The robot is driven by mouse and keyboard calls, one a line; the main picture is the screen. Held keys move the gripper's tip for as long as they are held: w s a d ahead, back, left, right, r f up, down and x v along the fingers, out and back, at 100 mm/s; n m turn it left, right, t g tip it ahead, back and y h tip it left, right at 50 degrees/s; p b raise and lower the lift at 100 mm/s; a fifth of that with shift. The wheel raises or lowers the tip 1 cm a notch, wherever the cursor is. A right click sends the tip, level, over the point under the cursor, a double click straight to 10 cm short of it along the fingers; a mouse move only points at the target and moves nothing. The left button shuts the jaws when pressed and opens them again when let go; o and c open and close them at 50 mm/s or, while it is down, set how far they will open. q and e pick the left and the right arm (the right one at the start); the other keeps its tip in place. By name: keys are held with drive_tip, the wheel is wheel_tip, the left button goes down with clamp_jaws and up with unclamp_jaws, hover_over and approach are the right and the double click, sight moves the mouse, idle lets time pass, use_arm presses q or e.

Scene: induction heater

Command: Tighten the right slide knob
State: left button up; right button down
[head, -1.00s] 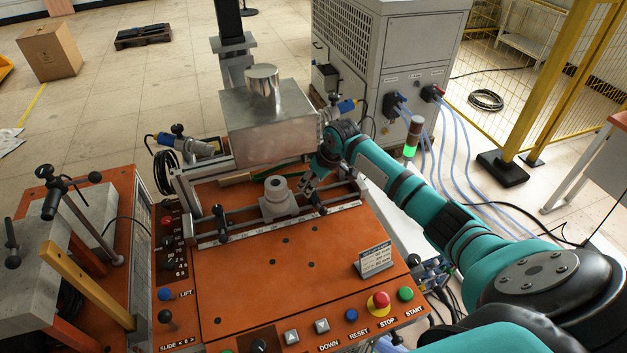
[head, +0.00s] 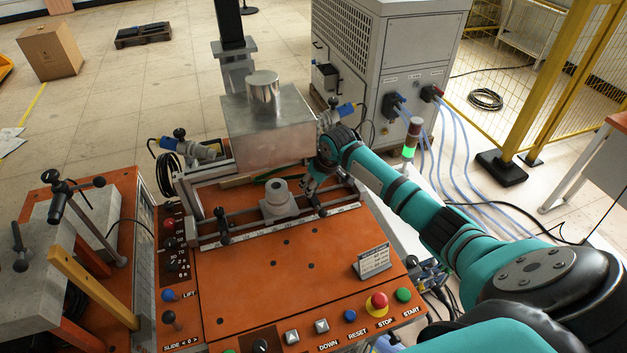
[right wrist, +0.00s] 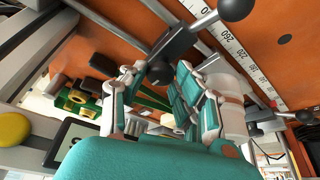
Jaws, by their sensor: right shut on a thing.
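The right slide knob (head: 317,203) is a black handle with ball ends on the right part of the rail, beside the ruler strip. In the right wrist view, its bar (right wrist: 190,38) runs from a ball between my fingers to a second ball at the top. My right gripper (head: 311,186) reaches it from the right. In the wrist view its teal and grey fingers (right wrist: 158,78) are shut around the near ball (right wrist: 160,72). The left slide knob (head: 222,225) stands apart at the rail's left end. My left gripper is out of view.
A grey cylindrical piece (head: 277,197) stands on the rail just left of my right gripper. A metal box (head: 268,130) rises behind. A small sign (head: 371,261) and the front buttons are nearer. The orange tabletop (head: 270,290) is mostly clear.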

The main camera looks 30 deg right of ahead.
drive_tip(key=c, duration=1)
unclamp_jaws()
drive_tip(key=shift+s+r, duration=0.1)
drive_tip(key=shift+r, duration=0.3)
drive_tip(key=shift+s+d+r, duration=0.15)
drive_tip(key=shift+s+r, duration=0.55)
drive_tip(key=shift+r, duration=0.25)
drive_tip(key=s+d, duration=0.1)
drive_tip(key=s, duration=1)
drive_tip(key=shift+s+d, duration=0.15)
drive_tip(key=shift+d, duration=0.15)
